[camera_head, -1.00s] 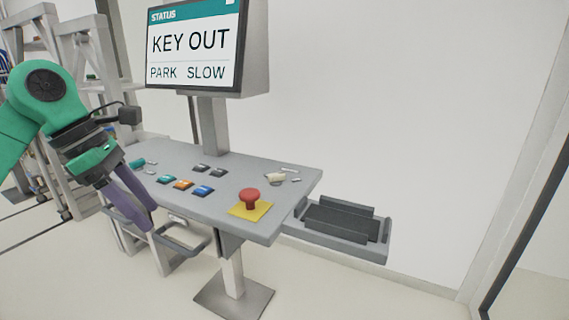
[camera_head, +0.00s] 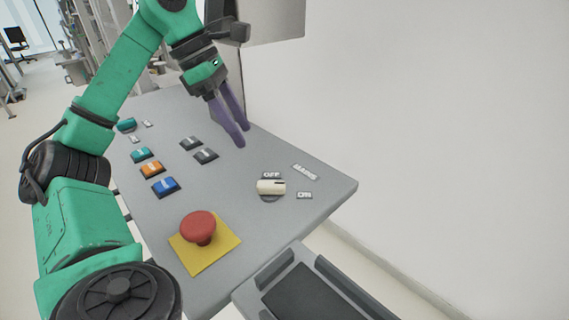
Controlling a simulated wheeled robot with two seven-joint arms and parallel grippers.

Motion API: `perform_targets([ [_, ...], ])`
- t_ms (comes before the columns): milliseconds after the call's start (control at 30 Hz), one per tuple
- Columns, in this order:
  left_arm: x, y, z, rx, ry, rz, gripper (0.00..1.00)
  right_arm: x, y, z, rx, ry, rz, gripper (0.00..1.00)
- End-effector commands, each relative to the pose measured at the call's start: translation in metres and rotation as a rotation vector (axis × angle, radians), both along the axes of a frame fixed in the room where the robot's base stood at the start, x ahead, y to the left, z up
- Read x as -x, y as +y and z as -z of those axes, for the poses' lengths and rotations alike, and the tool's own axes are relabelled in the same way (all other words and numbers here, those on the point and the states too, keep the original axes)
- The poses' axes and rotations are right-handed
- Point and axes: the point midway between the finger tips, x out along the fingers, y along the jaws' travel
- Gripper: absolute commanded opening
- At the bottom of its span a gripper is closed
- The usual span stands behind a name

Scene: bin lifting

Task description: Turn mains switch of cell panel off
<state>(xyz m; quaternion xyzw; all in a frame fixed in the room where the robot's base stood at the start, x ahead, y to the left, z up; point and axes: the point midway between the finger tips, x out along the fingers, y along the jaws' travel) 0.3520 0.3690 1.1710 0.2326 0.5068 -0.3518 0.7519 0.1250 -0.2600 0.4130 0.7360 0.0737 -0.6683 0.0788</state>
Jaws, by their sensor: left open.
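The grey cell panel (camera_head: 225,190) fills the middle of the head view. The mains switch (camera_head: 271,187) is a cream rotary knob near the panel's right side. It lies between an OFF label above it and an ON label at its lower right, with a MAINS label to its upper right. A dark mark at the knob's right end points right, nearer ON than OFF. My left gripper (camera_head: 241,136) has two purple fingers, open with a narrow gap. It hangs above the panel, up and left of the knob, apart from it. My right gripper is not in view.
A red emergency stop button (camera_head: 199,227) on a yellow plate stands at the front. Several push buttons, including a blue one (camera_head: 165,186), sit to the left. A grey tray (camera_head: 246,292) adjoins the panel at the lower right. The panel's post and screen stand behind my gripper.

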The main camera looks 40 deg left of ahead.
Motion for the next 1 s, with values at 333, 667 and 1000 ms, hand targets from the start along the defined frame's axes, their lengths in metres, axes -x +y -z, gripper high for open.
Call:
perform_targets([
  [333, -0.019, -0.025, 0.085, -0.001, 0.005, 0.000, 0.60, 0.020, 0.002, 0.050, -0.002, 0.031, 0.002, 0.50],
  [667, -0.032, -0.040, 0.128, 0.000, 0.000, -0.001, 0.60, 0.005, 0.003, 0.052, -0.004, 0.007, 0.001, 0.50],
  [1000, -0.033, -0.041, 0.129, 0.000, 0.000, 0.000, 0.18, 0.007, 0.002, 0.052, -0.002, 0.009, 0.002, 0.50],
])
